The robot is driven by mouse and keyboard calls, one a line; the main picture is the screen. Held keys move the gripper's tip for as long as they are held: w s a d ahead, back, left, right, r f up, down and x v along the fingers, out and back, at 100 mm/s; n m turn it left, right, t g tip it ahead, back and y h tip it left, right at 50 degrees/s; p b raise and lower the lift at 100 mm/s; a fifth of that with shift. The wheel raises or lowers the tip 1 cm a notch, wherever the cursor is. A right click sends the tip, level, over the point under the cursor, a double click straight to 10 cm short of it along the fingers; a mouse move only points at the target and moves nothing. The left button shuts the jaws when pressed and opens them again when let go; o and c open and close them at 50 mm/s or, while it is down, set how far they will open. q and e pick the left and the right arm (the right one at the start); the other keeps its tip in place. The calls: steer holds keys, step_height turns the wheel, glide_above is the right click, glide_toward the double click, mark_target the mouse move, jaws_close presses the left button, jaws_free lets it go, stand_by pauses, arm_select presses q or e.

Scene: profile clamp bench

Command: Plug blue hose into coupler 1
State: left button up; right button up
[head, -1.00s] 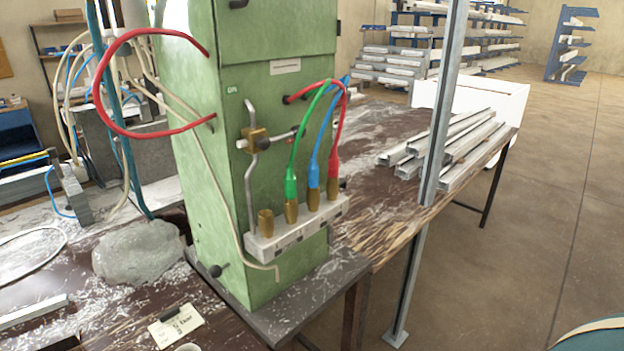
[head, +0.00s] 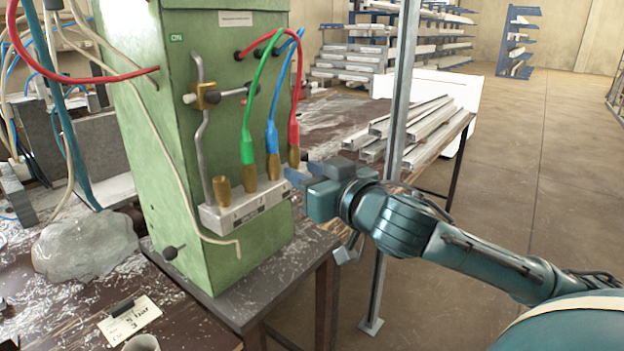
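The blue hose (head: 275,96) arches from the green cabinet's front down to a blue end fitting (head: 271,137) in the third brass coupler (head: 272,166) from the left. The leftmost brass coupler (head: 222,190) on the pale block has no hose; I take it as coupler 1, its label being too small to read. My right gripper (head: 293,178) points left at the block's right end, beside the red hose's coupler. I see nothing held in it, and its finger gap is unclear. My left gripper is out of view.
The green hose (head: 247,128) and red hose (head: 295,120) flank the blue one in neighbouring couplers. The pale block (head: 240,211) is on the green cabinet (head: 168,150). A bent pipe (head: 201,130) rises behind coupler 1. A metal post (head: 399,90) stands behind my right arm.

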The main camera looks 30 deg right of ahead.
mark_target(274, 139)
steer(key=shift+t, duration=0.3)
steer(key=w+r+p, duration=0.1)
steer(key=w, duration=0.2)
steer(key=w+p, duration=0.1)
steer(key=w, duration=0.3)
steer(key=w+r+p, duration=0.1)
steer(key=w, duration=0.3)
steer(key=shift+w+r+p, duration=0.15)
steer(key=shift+r+p, duration=0.15)
steer(key=shift+w, duration=0.35)
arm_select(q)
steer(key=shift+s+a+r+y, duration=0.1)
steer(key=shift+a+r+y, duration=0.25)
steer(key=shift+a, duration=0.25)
arm_select(e)
steer(key=shift+w+f, duration=0.1)
steer(key=shift+w, duration=0.15)
steer(key=shift+c, duration=0.4)
